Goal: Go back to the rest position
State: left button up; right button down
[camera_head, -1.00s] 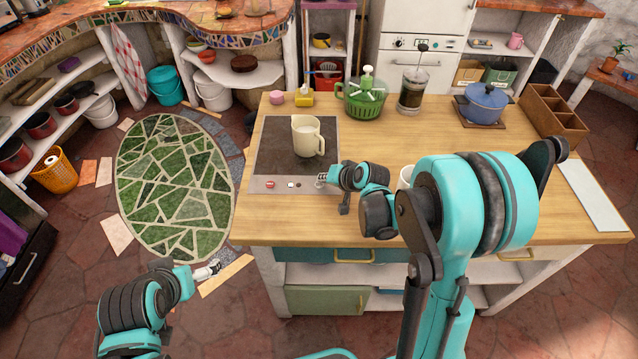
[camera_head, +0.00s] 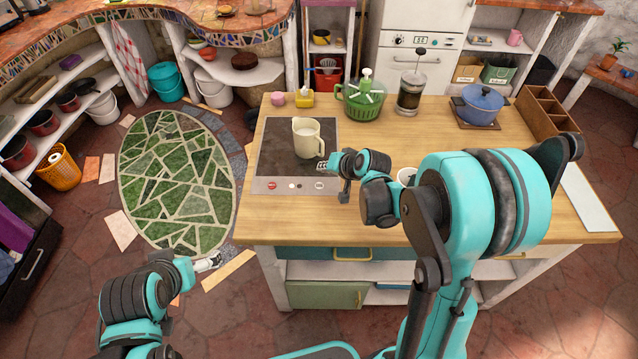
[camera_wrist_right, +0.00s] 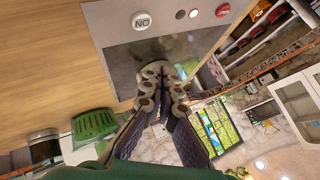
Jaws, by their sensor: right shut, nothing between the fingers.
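My right gripper (camera_head: 322,166) is over the front right part of the dark cooktop (camera_head: 272,150), just in front of the cream pitcher (camera_head: 304,140). In the right wrist view its fingers (camera_wrist_right: 162,75) are together with nothing between them. The cooktop's round ON button (camera_head: 319,185) is uncovered in front of the gripper; it also shows in the right wrist view (camera_wrist_right: 142,20). My left gripper (camera_head: 208,262) is low at the left, beyond the counter's front left corner, over the floor. It is too small to tell whether its fingers are open.
A white cup (camera_head: 405,176) is partly hidden behind my right arm. A green basket (camera_head: 362,103), a French press (camera_head: 410,92), a blue pot (camera_head: 482,103) and a wooden organizer (camera_head: 548,112) stand along the counter's back. The counter between cooktop and pot is mostly clear.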

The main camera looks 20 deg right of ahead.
jog(key=s+r+n+h+b, duration=0.1)
jog(key=s+r+n+b, duration=0.1)
jog(key=s, duration=1)
jog(key=s+a+r+n+g+h+b, duration=0.1)
jog(key=s+r+n+h+b, duration=0.1)
jog(key=s, duration=1)
jog(key=shift+s+r+n, duration=0.2)
jog(key=shift+s+n, duration=0.2)
jog(key=shift+n, duration=0.1)
